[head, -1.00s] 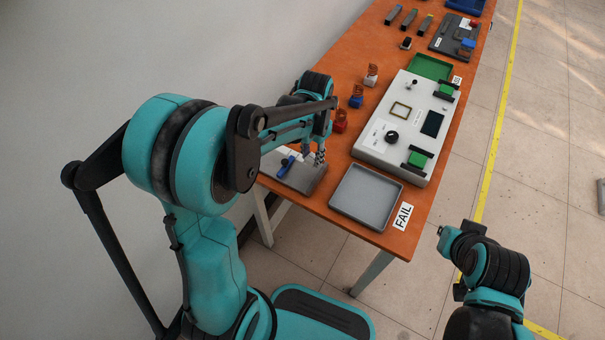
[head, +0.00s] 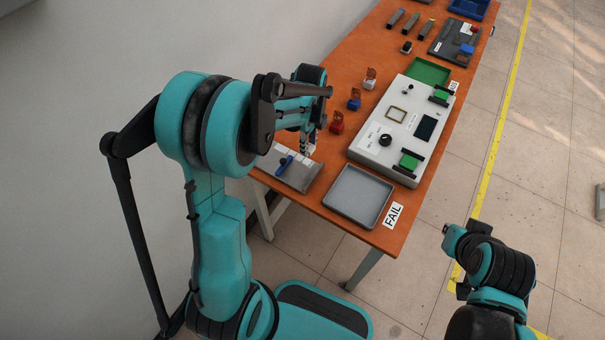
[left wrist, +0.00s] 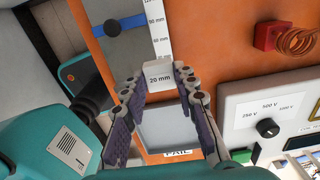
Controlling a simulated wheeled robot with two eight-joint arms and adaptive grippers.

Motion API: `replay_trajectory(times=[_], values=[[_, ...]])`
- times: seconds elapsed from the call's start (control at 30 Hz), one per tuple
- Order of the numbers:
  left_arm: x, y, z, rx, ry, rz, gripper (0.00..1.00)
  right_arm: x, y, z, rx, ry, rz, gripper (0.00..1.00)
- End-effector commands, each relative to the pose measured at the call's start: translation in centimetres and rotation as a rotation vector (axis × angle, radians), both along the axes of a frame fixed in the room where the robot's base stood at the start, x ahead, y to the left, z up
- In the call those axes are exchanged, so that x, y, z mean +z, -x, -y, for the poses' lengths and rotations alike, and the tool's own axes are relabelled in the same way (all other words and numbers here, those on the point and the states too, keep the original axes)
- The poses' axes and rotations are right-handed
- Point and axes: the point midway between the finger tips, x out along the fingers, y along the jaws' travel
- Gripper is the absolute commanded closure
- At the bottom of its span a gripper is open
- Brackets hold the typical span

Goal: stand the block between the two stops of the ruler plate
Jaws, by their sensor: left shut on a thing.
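The white block labelled 20 mm (left wrist: 157,76) is between the fingertips of my left gripper (left wrist: 158,84) in the left wrist view. My left gripper (head: 307,148) is shut on it. In the head view the gripper is at the far right end of the grey ruler plate (head: 298,180). The plate (left wrist: 118,48) shows at the top of the left wrist view with its white millimetre scale (left wrist: 157,28). One blue stop with a black knob (left wrist: 86,27) lies across it. I cannot make out the second stop. My right gripper (head: 449,232) hangs clear of the table; its jaws are unclear.
A grey FAIL tray (head: 358,194) lies right of the plate. Red (head: 337,124), blue (head: 354,100) and white (head: 369,80) blocks with copper coils stand behind. Orange table shows between plate and tray.

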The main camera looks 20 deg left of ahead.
Motion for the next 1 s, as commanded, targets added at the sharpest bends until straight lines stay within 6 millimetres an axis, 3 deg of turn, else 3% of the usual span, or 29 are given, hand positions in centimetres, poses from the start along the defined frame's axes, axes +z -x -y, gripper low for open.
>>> replay_trajectory(times=[0.1, 0.3, 0.47, 0.7, 1.0], values=[[-1.9, 2.7, 0.1, 0.001, 0.000, 0.000, 1.00, -1.1, 0.0, 0.0, 0.000, 0.000, 0.000, 1.00], [-3.2, 5.2, 0.3, 0.001, 0.000, 0.000, 1.00, -1.7, 0.0, 0.0, 0.000, 0.000, 0.000, 1.00], [-4.2, 5.5, 0.3, 0.001, 0.000, 0.000, 1.00, -2.2, 0.0, 0.0, 0.000, 0.000, 0.000, 1.00], [-7.5, 5.4, 0.3, 0.001, 0.000, 0.000, 1.00, -3.8, 0.0, 0.0, 0.000, 0.000, 0.000, 1.00], [-7.5, 5.4, 0.3, 0.001, 0.000, 0.000, 1.00, -3.7, 0.0, 0.0, 0.000, 0.000, 0.000, 1.00]])
